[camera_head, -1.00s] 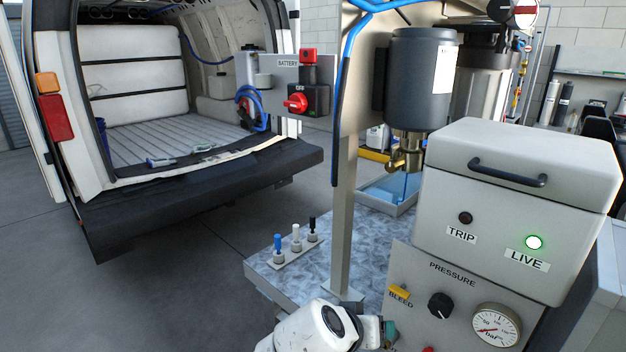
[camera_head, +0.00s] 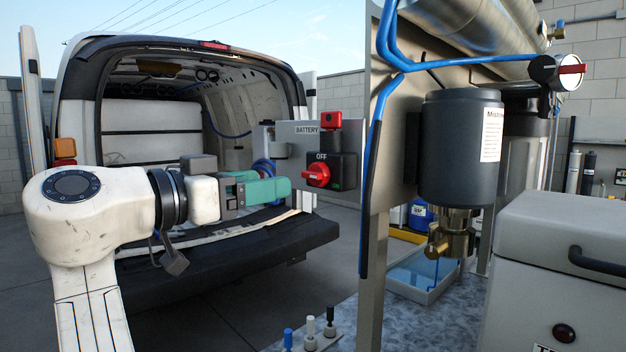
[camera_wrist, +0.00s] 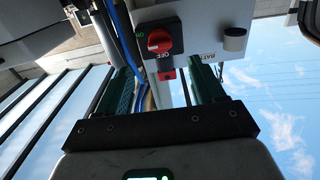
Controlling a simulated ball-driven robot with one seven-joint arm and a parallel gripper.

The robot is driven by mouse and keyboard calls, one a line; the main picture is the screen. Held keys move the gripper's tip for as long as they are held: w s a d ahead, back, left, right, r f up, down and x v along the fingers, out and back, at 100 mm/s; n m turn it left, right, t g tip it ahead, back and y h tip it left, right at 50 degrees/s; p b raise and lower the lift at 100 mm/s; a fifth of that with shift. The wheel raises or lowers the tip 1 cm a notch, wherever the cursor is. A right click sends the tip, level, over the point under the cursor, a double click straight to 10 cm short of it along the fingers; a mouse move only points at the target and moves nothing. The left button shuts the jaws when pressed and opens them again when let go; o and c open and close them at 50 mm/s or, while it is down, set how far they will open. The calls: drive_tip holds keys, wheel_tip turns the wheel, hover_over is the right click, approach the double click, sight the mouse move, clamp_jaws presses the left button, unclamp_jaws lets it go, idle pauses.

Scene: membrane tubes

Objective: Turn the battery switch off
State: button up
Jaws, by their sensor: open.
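The battery switch is a dark box with a red rotary knob (camera_head: 317,175), on a grey panel (camera_head: 290,130) labelled BATTERY. OFF is printed above the knob, with a green mark at lower right. Which mark the knob points to is hard to tell. A smaller red block (camera_head: 331,119) sits above the box. My gripper (camera_head: 284,188) has teal fingers and reaches toward the knob from the left, apparently without touching it. In the wrist view the knob (camera_wrist: 158,41) shows beyond the open, empty fingers (camera_wrist: 160,78).
The panel's right edge is close to a grey post with a blue hose (camera_head: 376,150). A dark canister (camera_head: 460,150) with a brass fitting hangs to the right. The open van (camera_head: 200,265) stands behind my arm. A white box (camera_head: 555,250) is at lower right.

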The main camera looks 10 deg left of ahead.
sight(308, 177)
drive_tip(key=p+x, duration=0.1)
drive_tip(key=x, duration=0.8)
drive_tip(key=shift+w+d+f+p, duration=0.1)
drive_tip(key=shift+w+d+p, duration=0.15)
drive_tip(key=shift+p, duration=0.15)
drive_tip(key=shift+c, duration=0.3)
drive_tip(key=c, duration=1)
